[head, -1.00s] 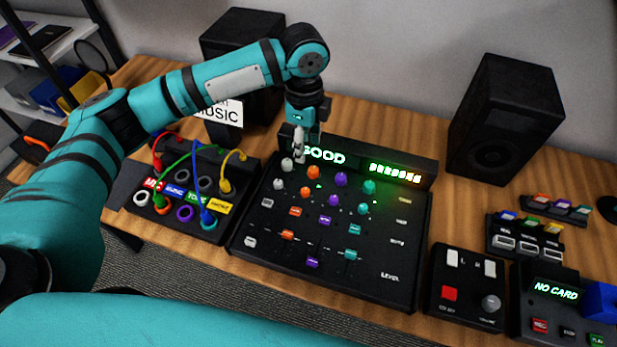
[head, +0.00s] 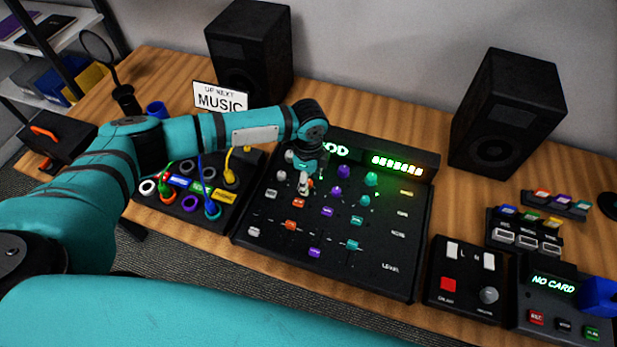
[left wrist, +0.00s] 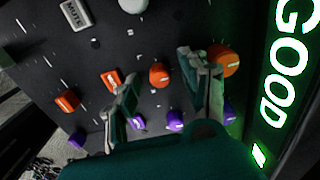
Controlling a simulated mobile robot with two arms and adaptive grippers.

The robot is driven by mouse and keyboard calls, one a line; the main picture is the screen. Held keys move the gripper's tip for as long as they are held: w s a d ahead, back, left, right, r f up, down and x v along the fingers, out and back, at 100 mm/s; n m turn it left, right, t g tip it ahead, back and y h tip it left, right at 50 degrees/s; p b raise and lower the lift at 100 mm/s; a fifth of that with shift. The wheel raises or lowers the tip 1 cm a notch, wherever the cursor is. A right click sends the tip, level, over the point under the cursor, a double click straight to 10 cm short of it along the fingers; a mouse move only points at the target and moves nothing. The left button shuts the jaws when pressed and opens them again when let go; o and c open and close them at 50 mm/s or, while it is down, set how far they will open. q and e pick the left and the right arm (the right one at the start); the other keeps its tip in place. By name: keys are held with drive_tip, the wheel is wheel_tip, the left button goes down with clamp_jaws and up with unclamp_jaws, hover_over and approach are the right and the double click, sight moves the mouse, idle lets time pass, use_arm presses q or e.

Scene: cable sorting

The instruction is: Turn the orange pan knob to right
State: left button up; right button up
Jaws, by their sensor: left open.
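The orange pan knob (left wrist: 160,76) is a small round knob with a pale mark, on the black mixer (head: 372,275). In the left wrist view it lies between the two spread fingers of my left gripper (left wrist: 161,66), with gaps showing on both sides. In the head view my left gripper (head: 305,186) points down over the orange column and mostly hides this knob. A larger orange knob (left wrist: 229,58) sits nearer the lit display, beside one finger. An orange button (left wrist: 110,78) is beside the other finger. My right gripper is not in view.
White knobs (head: 281,175) stand left of the gripper and purple knobs (head: 343,171) right of it. The cable box (head: 183,216) is left of the mixer. Two speakers (head: 507,110) stand behind, and a control box (head: 463,290) is at the right.

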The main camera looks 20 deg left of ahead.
use_arm(q)
clamp_jaws()
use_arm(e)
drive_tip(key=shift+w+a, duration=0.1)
